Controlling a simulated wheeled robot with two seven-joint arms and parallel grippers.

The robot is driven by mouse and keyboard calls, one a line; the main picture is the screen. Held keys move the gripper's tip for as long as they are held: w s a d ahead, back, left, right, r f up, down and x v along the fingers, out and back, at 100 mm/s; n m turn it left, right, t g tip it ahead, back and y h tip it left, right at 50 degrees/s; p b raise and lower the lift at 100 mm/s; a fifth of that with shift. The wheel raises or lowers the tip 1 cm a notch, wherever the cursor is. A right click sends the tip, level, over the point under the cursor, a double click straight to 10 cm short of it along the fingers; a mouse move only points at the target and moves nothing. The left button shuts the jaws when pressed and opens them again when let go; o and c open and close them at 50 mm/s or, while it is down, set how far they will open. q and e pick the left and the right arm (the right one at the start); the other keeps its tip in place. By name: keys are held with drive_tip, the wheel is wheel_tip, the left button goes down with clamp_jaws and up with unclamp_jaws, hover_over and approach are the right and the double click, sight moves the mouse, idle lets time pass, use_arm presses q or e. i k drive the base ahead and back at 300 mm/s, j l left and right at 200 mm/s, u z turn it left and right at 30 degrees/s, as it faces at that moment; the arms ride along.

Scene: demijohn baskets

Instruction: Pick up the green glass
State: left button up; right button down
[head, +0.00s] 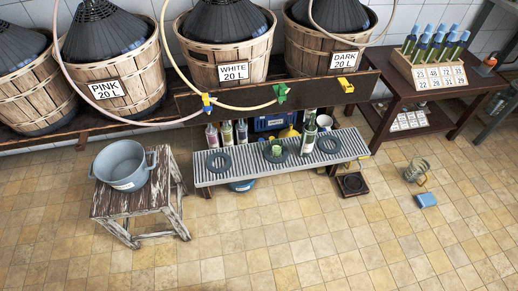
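A small green glass (276,149) stands on the middle dark ring of the grey slatted bench (232,178). A dark green bottle (309,136) with a pale label stands just to its right. A greenish clear mug-like vessel (416,169) lies on the tiled floor at the right and looks tilted. Neither of my grippers shows in the head view.
Wicker baskets (229,55) with dark demijohns stand along the back behind a wooden rail. A worn stool (150,205) holds a grey pot (124,165). A dark table (462,92) stands at right. The front floor is clear.

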sight(277, 144)
drive_tip(key=i+l+u, duration=0.1)
drive_tip(key=l+u, duration=0.15)
drive_tip(key=l, duration=0.15)
drive_tip(key=i+l+u, duration=0.1)
drive_tip(key=l+u, duration=0.15)
drive_tip(key=l, duration=0.15)
drive_tip(key=l+u, duration=0.25)
drive_tip(key=l, duration=0.2)
drive_tip(key=i, duration=0.05)
